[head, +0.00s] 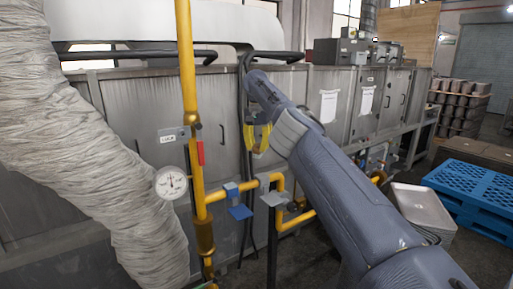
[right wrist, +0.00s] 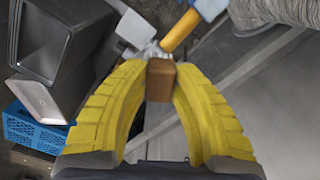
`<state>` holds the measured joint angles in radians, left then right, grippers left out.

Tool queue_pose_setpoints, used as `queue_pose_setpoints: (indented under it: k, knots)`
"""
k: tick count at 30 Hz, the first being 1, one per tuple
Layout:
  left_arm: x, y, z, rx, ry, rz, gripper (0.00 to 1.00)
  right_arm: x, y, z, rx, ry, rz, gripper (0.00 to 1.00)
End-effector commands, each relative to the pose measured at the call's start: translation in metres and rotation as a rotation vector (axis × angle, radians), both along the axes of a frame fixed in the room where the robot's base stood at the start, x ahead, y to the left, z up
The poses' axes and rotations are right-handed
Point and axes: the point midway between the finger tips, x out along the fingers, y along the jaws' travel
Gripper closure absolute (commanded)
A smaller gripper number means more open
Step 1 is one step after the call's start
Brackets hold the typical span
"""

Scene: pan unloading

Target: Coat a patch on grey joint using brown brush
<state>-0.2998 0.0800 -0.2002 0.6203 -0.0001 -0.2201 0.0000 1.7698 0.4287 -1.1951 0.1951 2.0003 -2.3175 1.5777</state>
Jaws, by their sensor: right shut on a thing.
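My right gripper (head: 257,140) is in front of the grey cabinet, above the yellow pipe run in the head view. In the right wrist view its yellow fingers (right wrist: 160,82) are shut on a brown block, the brown brush (right wrist: 160,78). I cannot make out the brush in the head view. A grey plate-like joint (head: 272,198) sits on the yellow pipe below the gripper; it also shows in the right wrist view (right wrist: 136,28), beyond the brush. Whether they touch is unclear. A blue joint (head: 240,211) is left of it in the head view. My left gripper is not in view.
A vertical yellow pipe (head: 188,85) with a round gauge (head: 171,183) stands left of the joints. A thick wrapped duct (head: 85,140) fills the left side. A blue pallet (head: 472,188) and a pale tray (head: 424,207) lie on the floor at right.

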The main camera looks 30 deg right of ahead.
Motion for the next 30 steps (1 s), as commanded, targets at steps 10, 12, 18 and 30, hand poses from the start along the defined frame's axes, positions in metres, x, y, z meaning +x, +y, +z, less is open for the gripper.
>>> queue_pose_setpoints:
  k: [10,12,18,30]
  knots:
    - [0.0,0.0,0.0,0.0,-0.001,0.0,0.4,-0.003,-0.006,0.001,-0.006,-0.004,-0.011,1.0]
    - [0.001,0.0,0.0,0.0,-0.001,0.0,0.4,-0.004,-0.007,0.002,-0.008,-0.006,-0.014,1.0]
    - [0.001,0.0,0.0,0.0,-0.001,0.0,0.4,-0.005,-0.013,0.002,-0.006,-0.005,-0.033,1.0]
    - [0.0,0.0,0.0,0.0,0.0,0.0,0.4,-0.006,-0.019,0.001,-0.007,-0.005,-0.051,1.0]
